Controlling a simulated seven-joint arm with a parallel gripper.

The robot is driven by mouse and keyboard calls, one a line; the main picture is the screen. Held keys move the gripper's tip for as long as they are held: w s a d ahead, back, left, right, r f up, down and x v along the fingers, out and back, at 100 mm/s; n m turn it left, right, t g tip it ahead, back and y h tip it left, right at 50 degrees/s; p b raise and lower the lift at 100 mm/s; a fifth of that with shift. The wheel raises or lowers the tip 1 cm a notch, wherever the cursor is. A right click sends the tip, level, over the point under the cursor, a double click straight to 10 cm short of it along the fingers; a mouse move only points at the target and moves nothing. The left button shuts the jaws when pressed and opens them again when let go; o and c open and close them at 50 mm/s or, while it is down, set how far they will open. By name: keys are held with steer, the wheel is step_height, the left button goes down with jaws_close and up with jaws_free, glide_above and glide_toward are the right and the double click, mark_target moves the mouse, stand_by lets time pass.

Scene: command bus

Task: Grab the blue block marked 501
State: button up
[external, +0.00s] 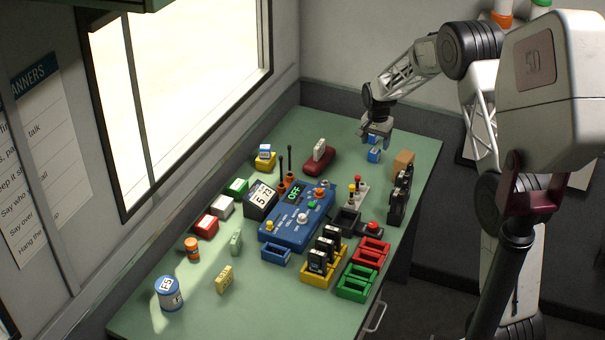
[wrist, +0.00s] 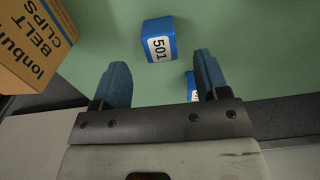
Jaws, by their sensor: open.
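The blue block marked 501 (wrist: 158,40) lies on the green table, its white label facing up in the wrist view. It sits just beyond my open fingertips, between their lines and apart from them. My gripper (wrist: 157,82) is open and empty, with blue finger pads. A second blue block (wrist: 191,86) with a white label shows partly behind the right finger; its marking is hidden. In the external view my gripper (external: 376,132) hangs over the far right of the table, with a blue block (external: 374,155) just below it.
A cardboard box of belt clips (wrist: 32,42) stands left of the fingers in the wrist view; it also shows in the external view (external: 403,162). A red stapler-like thing (external: 318,159) and a blue control box (external: 297,218) stand farther left. The far table corner is clear.

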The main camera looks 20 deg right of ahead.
mark_target(375, 151)
steer(key=shift+f, duration=0.1)
steer(key=shift+a+f, duration=0.1)
steer(key=shift+f, duration=2.4)
steer(key=c, duration=1)
